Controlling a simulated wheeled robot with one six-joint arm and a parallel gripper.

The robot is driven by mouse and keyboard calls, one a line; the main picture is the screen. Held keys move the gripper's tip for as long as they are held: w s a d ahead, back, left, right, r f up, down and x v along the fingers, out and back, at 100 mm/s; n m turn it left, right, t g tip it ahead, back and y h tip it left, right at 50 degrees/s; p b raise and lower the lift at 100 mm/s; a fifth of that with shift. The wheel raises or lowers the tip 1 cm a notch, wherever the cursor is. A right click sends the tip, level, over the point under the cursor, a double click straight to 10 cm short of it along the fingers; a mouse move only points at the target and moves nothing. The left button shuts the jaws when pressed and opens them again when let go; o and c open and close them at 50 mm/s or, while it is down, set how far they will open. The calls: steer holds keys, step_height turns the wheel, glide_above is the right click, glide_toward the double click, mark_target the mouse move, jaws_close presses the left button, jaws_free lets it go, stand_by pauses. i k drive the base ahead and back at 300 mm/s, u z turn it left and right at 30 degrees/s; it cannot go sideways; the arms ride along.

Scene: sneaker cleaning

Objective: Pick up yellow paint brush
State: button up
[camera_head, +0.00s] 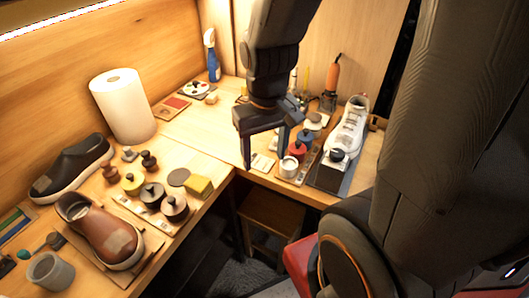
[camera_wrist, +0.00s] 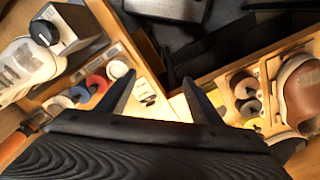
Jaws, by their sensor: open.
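My gripper (camera_head: 265,152) hangs open and empty above the table near its inner corner, fingers pointing down. In the wrist view its two dark fingers (camera_wrist: 158,80) are spread with nothing between them. A thin upright yellow handle (camera_head: 306,76) stands at the back of the table, right of my arm, beside an orange-handled tool (camera_head: 332,76). It looks like the yellow paint brush, but its bristle end is not clear. My gripper is in front of it and to its left, apart from it. I cannot make out the brush in the wrist view.
A white sneaker (camera_head: 349,128), jars and a white cup (camera_head: 288,167) crowd the right wing. A brown shoe (camera_head: 103,232), dark shoe (camera_head: 72,166), yellow sponge (camera_head: 198,186) and paper roll (camera_head: 123,105) occupy the left. The table middle (camera_head: 202,133) is fairly clear.

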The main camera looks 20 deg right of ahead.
mark_target(306, 77)
steer(key=k, duration=1)
steer(key=z, duration=1.5)
steer(key=i, duration=1.15)
steer(key=u, duration=1.25)
